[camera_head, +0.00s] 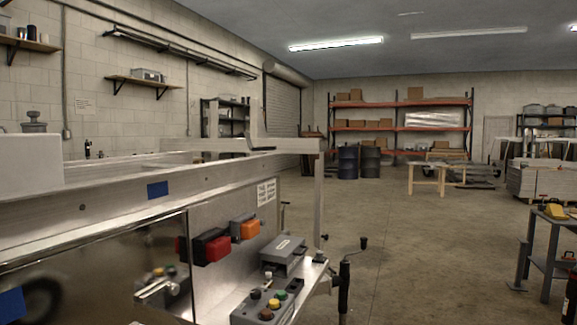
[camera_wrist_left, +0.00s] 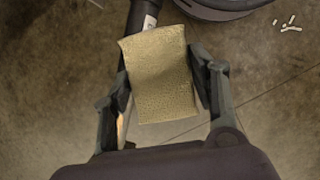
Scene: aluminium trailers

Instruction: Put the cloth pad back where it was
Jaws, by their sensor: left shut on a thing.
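The cloth pad (camera_wrist_left: 160,75) is a tan, textured rectangle in the left wrist view. My left gripper (camera_wrist_left: 162,82) is shut on it, with one dark finger against each side edge. The pad is held above the concrete floor, slightly tilted in the picture. Neither the pad nor my grippers show in the head view. My right gripper is not in view.
In the head view an aluminium trailer (camera_head: 120,208) fills the left side. A grey button box (camera_head: 265,305) and a grey case (camera_head: 283,252) sit at its end, beside a jack handle (camera_head: 345,270). Open floor (camera_head: 430,240) lies to the right, before a metal stand (camera_head: 550,240).

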